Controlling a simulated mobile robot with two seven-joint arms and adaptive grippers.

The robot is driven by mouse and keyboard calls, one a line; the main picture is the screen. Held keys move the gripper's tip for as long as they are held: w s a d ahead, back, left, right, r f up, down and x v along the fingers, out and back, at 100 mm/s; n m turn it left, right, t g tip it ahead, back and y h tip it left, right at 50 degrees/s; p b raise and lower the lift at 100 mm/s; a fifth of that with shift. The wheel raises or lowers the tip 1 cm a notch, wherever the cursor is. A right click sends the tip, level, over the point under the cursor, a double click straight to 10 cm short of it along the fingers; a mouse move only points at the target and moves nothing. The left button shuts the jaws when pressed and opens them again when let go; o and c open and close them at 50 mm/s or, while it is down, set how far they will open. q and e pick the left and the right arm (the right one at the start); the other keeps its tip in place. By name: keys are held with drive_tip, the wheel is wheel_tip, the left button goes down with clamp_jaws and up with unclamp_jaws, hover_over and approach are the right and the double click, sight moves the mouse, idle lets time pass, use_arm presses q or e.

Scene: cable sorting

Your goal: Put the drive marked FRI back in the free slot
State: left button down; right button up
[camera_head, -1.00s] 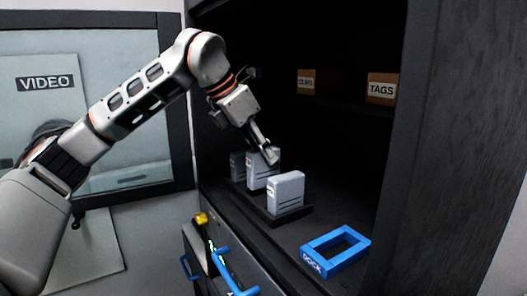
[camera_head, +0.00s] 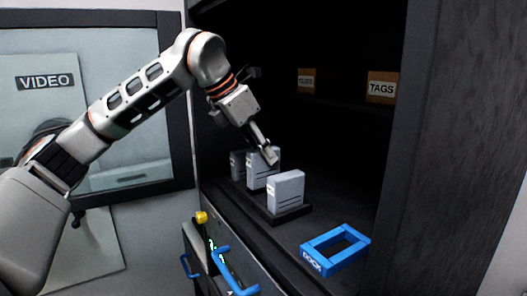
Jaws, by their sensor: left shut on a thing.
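Several grey-white drives stand upright in a row on a dark base (camera_head: 293,215) on the shelf. The front drive (camera_head: 287,190) is plainest to see. The middle drive (camera_head: 259,176) stands behind it, and the far drive (camera_head: 237,164) is partly hidden. My left gripper (camera_head: 270,157) is at the top of the middle drive, shut on it as far as I can see. The marks on the drives are too small to read, so I cannot tell which one is FRI. My right gripper is not in view.
A blue DOCK frame (camera_head: 335,249) lies on the shelf at right. CLIPS (camera_head: 307,81) and TAGS (camera_head: 382,87) boxes sit on the upper shelf. Below the shelf edge are blue handles (camera_head: 234,272) and a yellow-topped item (camera_head: 201,217). The cabinet's right wall (camera_head: 420,150) bounds the shelf.

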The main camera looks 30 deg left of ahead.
use_arm(q)
drive_tip(key=shift+f+b, duration=0.35)
drive_tip(key=shift+f, duration=1)
idle(2.0)
drive_tip(key=c, duration=1.2)
unclamp_jaws()
drive_tip(key=shift+c, duration=0.2)
drive_tip(key=shift+r+p, duration=0.35)
drive_tip(key=shift+r, duration=3.15)
